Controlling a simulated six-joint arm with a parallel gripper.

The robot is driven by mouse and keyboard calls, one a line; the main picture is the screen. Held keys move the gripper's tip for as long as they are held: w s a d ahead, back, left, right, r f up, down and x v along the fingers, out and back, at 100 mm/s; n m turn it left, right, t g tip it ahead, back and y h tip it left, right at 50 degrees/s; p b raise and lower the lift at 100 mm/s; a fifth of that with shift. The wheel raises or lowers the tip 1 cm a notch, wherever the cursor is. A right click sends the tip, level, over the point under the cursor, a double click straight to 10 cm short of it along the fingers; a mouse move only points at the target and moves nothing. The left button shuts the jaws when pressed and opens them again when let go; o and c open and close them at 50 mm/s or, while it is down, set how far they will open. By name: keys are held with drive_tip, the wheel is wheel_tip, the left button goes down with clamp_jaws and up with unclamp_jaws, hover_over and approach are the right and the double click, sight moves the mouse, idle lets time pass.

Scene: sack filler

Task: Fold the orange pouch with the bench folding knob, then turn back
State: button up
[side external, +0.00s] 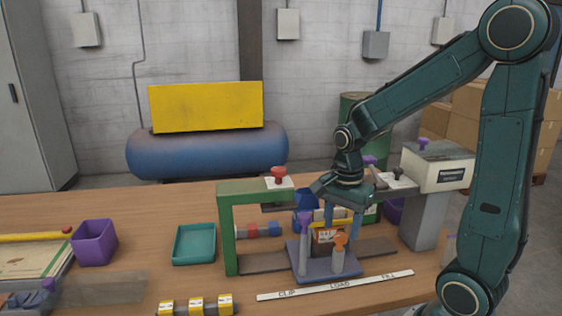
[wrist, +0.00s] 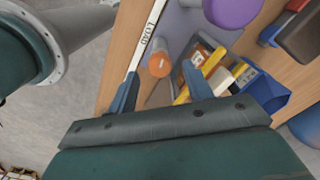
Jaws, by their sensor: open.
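An orange-brown pouch (side external: 325,236) with a pale label stands on the blue-grey plate (side external: 318,275) in the side view. It shows partly behind a finger in the wrist view (wrist: 203,54). An orange-topped knob (side external: 340,240) stands on the same plate, in front of the pouch; the wrist view shows its round top (wrist: 159,66). A purple-topped post (side external: 304,222) stands to its left. I cannot tell for sure which one is the folding knob. My gripper (side external: 343,230) is open, pointing down. In the wrist view the orange knob lies between its fingertips (wrist: 160,70); contact cannot be told.
A green frame (side external: 229,235) stands left of the plate, bearing a red knob (side external: 278,172). A white labelled strip (side external: 335,285) lies in front. Several yellow-topped pieces (side external: 196,304), a teal tray (side external: 194,244) and a purple bin (side external: 94,242) are further left. A blue bin (wrist: 265,93) is near the pouch.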

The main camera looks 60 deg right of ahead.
sight(341, 239)
wheel_tip(341, 239, up, 12)
drive_tip(key=shift+f, duration=0.15)
idle(0.4)
drive_tip(key=shift+a, duration=0.1)
drive_tip(key=s+a+n+t, duration=0.5)
drive_tip(key=s+a+n, duration=0.3)
drive_tip(key=n, duration=1.1)
drive_tip(key=shift+s+a+t, duration=0.15)
drive_tip(key=shift+a+t, duration=0.15)
drive_tip(key=shift+a, duration=0.2)
